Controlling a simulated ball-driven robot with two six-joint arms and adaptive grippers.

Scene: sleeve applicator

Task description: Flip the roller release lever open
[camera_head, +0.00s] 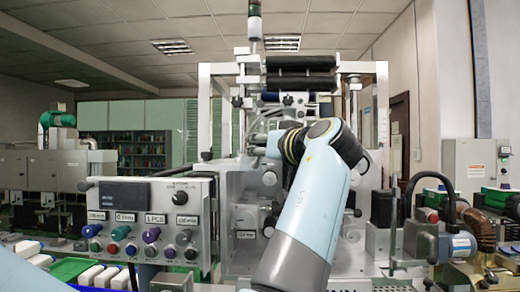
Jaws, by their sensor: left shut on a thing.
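The sleeve applicator (237,190) stands in the middle, a grey metal machine with black rollers (301,63) in its upper frame. My pale blue arm crosses in front of it.
A control box (150,217) with knobs, buttons and a dark display stands left of the arm. A motor and handle unit (445,240) is at the right. White boxes (95,275) lie at the lower left. A signal lamp post (255,28) rises above the machine.

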